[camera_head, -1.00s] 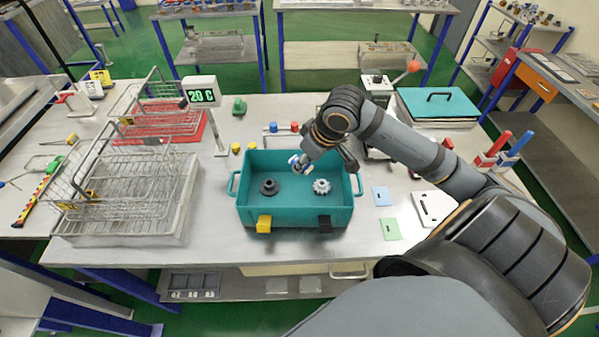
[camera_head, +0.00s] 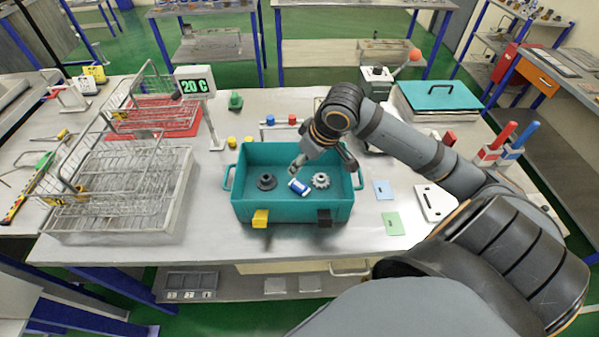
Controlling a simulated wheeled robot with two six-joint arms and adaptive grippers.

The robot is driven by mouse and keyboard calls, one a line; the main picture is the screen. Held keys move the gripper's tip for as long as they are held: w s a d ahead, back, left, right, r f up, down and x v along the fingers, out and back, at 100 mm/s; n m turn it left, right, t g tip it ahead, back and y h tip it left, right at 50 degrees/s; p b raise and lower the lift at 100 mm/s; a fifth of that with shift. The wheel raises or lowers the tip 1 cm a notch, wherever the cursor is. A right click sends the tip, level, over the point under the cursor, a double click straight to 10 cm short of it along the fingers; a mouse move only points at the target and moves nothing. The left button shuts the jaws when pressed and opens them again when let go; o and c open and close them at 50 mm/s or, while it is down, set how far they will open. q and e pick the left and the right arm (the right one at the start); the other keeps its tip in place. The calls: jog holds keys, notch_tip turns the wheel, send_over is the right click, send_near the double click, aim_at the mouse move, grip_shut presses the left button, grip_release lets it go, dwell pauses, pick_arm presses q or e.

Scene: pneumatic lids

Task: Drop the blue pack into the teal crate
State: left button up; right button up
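The teal crate (camera_head: 292,213) stands open near the front middle of the table. The small blue and white pack (camera_head: 299,187) lies inside it, tilted, between a dark gear (camera_head: 266,182) and a light grey gear (camera_head: 320,180). My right gripper (camera_head: 294,171) reaches in from the right over the crate, a little above and left of the pack. The pack looks apart from the fingers. The fingertips are small, and their opening is hard to make out. My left gripper is out of view.
Wire baskets (camera_head: 105,185) stand left of the crate, beside a display reading 20 C (camera_head: 194,87). A teal lid with a black handle (camera_head: 440,96) lies at the back right. Blue (camera_head: 383,190) and green cards (camera_head: 393,223) lie right of the crate.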

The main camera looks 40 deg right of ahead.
notch_tip(320, 180, up, 10)
dwell(0.4)
dwell(0.5)
